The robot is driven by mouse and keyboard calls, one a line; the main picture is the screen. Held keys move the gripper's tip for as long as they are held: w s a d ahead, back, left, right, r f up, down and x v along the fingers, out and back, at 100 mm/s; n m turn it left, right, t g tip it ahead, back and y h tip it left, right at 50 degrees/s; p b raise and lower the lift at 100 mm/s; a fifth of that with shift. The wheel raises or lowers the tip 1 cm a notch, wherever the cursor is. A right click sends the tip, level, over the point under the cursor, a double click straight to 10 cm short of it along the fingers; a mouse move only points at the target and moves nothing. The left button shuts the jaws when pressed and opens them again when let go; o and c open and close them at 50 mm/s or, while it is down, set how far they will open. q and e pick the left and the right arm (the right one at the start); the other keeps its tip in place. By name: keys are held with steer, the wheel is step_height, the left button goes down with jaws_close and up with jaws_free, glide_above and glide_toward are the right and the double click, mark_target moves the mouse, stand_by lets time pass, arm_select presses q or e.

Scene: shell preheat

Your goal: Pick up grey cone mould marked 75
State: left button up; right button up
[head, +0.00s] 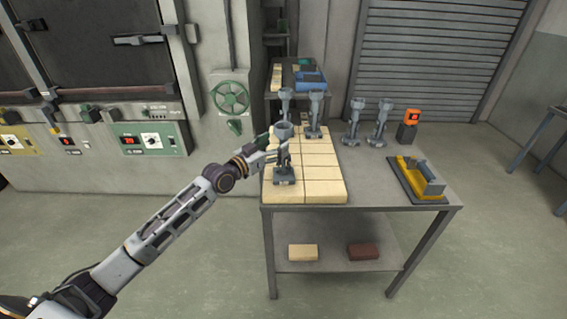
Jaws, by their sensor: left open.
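Several grey moulds with cup-shaped tops and narrow stems stand upright on the table. The nearest grey mould (284,174) stands on the front of the pale brick bed. Two more, one at back left (287,96) and one beside it (316,112), stand farther back on the bricks. Another pair, left (353,120) and right (379,122), stands on the grey tabletop. No 75 marking is readable on any of them. My left gripper (274,149) is open, at the left side of the nearest mould's stem. Whether it touches the stem is unclear. My right gripper is out of view.
An orange-faced device (410,121) and a yellow fixture (423,178) occupy the right of the metal table (365,185). A pale brick (303,252) and a dark red brick (363,251) lie on the lower shelf. Furnace panels stand left. Tabletop between bricks and fixture is clear.

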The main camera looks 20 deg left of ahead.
mark_target(280, 142)
arm_select(q)
steer(key=shift+p+x, duration=0.6)
steer(key=shift+x, duration=1.95)
steer(key=shift+f, duration=0.15)
